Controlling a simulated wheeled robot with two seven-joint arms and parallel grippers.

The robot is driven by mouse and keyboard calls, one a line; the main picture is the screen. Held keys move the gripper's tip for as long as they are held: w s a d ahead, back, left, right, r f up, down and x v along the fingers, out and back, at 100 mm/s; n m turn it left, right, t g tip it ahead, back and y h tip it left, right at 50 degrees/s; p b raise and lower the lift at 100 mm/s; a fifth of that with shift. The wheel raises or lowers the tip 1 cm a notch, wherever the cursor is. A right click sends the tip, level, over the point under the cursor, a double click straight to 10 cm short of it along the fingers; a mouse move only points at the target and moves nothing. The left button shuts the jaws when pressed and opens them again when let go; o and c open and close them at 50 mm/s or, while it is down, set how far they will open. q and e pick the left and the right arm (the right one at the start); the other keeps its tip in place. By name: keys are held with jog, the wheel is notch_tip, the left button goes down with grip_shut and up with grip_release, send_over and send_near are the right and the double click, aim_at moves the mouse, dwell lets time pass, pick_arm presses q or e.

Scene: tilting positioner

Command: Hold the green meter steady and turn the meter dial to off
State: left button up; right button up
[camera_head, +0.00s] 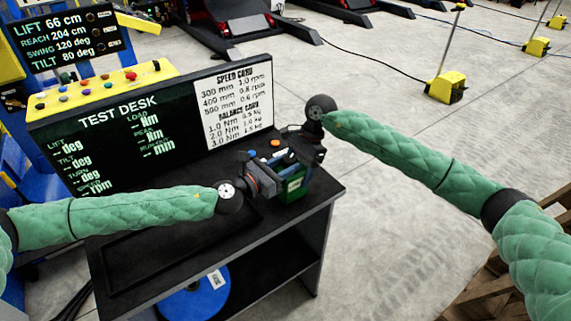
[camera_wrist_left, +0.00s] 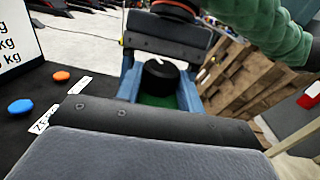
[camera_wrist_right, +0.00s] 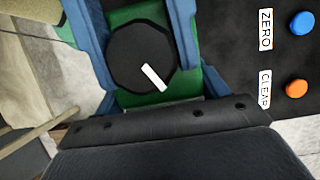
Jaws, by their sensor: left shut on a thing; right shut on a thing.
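The green meter (camera_head: 293,187) sits at the right end of the black desk, between my two grippers. Its black dial (camera_wrist_right: 142,58) has a white pointer slanting to the lower right in the right wrist view. The dial (camera_wrist_left: 160,76) also shows in the left wrist view, with blue fingers on both sides. My left gripper (camera_head: 276,167) is shut on the meter from the left. My right gripper (camera_head: 296,155) is shut on it from the opposite side. The fingers overlap closely around the dial, and I cannot tell which of them touch it.
A blue button (camera_wrist_right: 301,23) and an orange button (camera_wrist_right: 296,88), labelled ZERO and CLEAR, lie beside the meter. The test desk board (camera_head: 130,130) stands behind. A blue reel (camera_head: 195,290) is below the desktop. Wooden pallets (camera_wrist_left: 240,75) are at the right.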

pick_arm(q)
jog(key=n+t+y, duration=0.1)
jog(key=y, duration=0.1)
jog(key=n+t+y, duration=0.1)
jog(key=n+t, duration=0.1)
jog(key=n+t+y, duration=0.1)
jog(key=y, duration=0.1)
jog(key=shift+s+d+n+y, duration=0.3)
jog(key=shift+d, duration=0.1)
jog(key=shift+d+n+t+y, duration=0.1)
jog(key=shift+n+t+y, duration=0.95)
jog(key=shift+y, duration=0.75)
jog(key=shift+n+y, duration=0.3)
jog(key=shift+n, duration=0.05)
jog(key=o, duration=1)
jog(key=v, duration=1.2)
jog(key=shift+r, duration=0.1)
